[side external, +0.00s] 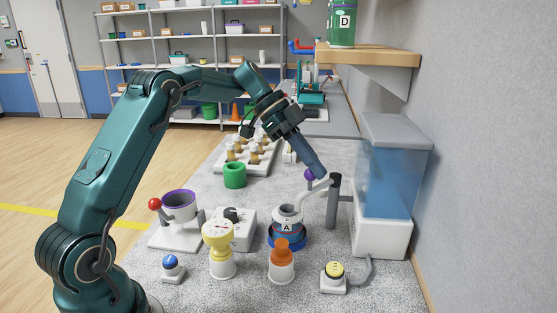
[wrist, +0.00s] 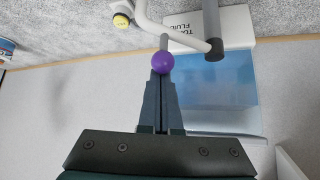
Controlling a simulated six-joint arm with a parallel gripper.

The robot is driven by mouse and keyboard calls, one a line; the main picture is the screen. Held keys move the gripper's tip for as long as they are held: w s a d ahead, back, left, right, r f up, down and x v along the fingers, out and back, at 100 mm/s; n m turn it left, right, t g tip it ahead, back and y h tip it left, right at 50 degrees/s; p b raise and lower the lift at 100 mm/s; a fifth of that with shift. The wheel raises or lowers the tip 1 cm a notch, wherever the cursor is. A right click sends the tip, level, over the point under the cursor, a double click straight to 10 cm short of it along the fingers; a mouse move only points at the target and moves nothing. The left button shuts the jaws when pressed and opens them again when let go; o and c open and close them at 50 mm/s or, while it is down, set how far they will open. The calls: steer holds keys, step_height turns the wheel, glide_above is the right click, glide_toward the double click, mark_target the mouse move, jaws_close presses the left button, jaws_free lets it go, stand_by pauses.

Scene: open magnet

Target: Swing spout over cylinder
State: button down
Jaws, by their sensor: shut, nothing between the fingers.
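The spout (side external: 318,186) is a pale bent tube running left from a dark upright post (side external: 333,205). Its outlet end comes down at the top of the cylinder marked A (side external: 287,226), which stands in a blue ring holder. I cannot tell whether the outlet is exactly centred over the opening. A purple ball knob (side external: 310,174) sits on the spout. My gripper (side external: 321,172) is shut and empty, pointing down beside the knob. In the wrist view, the knob (wrist: 162,62) is just beyond the closed fingertips (wrist: 161,73), touching or nearly so. The spout (wrist: 148,22) and post (wrist: 211,30) show beyond.
A blue fluid tank (side external: 392,170) on a white base stands right of the post, near the wall. A green ring (side external: 234,175) lies left.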

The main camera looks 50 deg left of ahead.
steer(key=shift+a, duration=1.3)
steer(key=shift+a+f, duration=0.1)
steer(key=shift+a, duration=0.05)
steer(key=shift+v, duration=2.55)
